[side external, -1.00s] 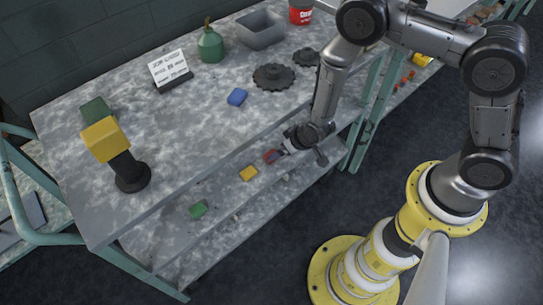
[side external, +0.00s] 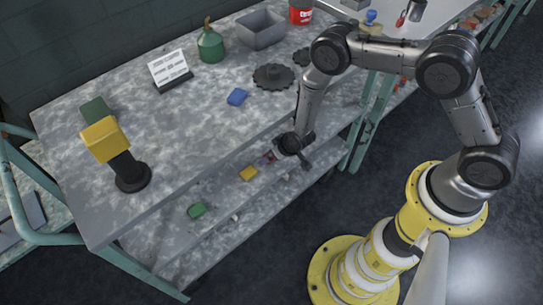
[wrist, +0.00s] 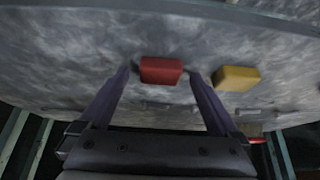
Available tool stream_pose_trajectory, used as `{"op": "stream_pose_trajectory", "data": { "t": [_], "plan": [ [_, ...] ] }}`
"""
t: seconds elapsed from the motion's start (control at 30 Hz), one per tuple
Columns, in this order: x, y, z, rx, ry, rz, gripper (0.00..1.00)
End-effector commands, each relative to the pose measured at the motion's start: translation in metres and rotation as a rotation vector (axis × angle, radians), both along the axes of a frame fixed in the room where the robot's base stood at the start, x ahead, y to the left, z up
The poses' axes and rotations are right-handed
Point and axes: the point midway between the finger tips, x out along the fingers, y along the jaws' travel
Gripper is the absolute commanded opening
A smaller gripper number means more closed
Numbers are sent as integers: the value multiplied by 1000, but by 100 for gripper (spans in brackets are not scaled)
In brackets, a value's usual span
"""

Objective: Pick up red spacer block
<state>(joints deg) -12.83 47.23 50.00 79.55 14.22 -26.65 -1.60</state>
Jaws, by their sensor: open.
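The red spacer block (wrist: 161,71) lies on the grey shelf under the bench top. In the wrist view it sits between the tips of my gripper's two fingers (wrist: 159,75), with the right fingertip very close to its right end. I cannot tell how much height separates fingers and block. My gripper is open and holds nothing. In the side view a small part of the red block (side external: 269,157) shows just left of my wrist, which mostly hides the fingers.
A yellow block (wrist: 237,78) lies right of the red one in the wrist view. A green block (side external: 197,210) is farther along the shelf. The bench top edge (side external: 215,165) overhangs the shelf. A blue block (side external: 237,96) and gears (side external: 273,77) are on the bench top.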

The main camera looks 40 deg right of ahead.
Motion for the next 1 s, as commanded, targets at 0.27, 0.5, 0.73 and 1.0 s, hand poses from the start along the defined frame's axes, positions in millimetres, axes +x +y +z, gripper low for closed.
{"op": "stream_pose_trajectory", "data": {
  "t": [0.27, 0.5, 0.73, 1.0],
  "plan": [
    [1, 0, 0, 0, -1, 0, 90],
    [1, 0, 0, 0, -1, 0, 47],
    [1, 0, 0, 0, -1, 0, 7],
    [1, 0, 1, 0, -2, 0, 7]
  ]
}}
